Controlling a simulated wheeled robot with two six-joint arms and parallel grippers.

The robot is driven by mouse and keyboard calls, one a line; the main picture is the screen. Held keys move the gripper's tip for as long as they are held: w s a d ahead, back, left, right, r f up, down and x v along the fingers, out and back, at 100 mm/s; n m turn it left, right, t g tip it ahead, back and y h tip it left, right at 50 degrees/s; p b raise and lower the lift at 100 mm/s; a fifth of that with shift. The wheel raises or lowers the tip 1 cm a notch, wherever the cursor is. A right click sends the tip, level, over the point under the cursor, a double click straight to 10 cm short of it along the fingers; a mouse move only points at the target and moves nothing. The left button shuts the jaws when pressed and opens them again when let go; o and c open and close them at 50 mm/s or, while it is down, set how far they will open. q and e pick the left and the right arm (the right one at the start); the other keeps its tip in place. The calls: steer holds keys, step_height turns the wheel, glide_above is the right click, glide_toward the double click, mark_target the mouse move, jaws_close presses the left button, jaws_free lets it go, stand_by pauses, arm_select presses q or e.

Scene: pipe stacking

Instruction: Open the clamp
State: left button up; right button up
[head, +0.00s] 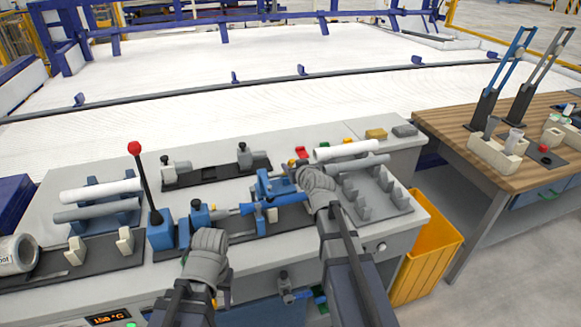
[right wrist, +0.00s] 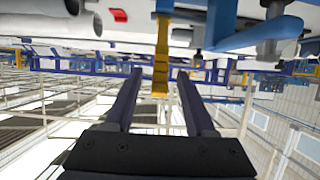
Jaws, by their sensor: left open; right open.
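The blue clamp (head: 270,190) stands on the bench in the middle of the head view. My right gripper (head: 297,164) is at its upper right side, partly hidden by my own wrist. In the right wrist view, my right gripper (right wrist: 160,75) is open and empty. A yellow bar (right wrist: 161,45) shows between its two fingers, with blue clamp parts (right wrist: 228,22) to the right.
A lever with a red knob (head: 135,148) stands left of the clamp. A white pipe (head: 348,149) and a grey pipe (head: 357,165) lie on a rack at right. More pipes (head: 100,190) rest at left. A yellow bin (head: 428,262) stands right of the bench.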

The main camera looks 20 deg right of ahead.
mark_target(292, 165)
steer(key=x, duration=0.3)
steer(key=shift+w+f+b, duration=0.15)
steer(key=shift+w+b, duration=0.05)
steer(key=shift+b, duration=0.2)
jaws_close()
stand_by(1.1)
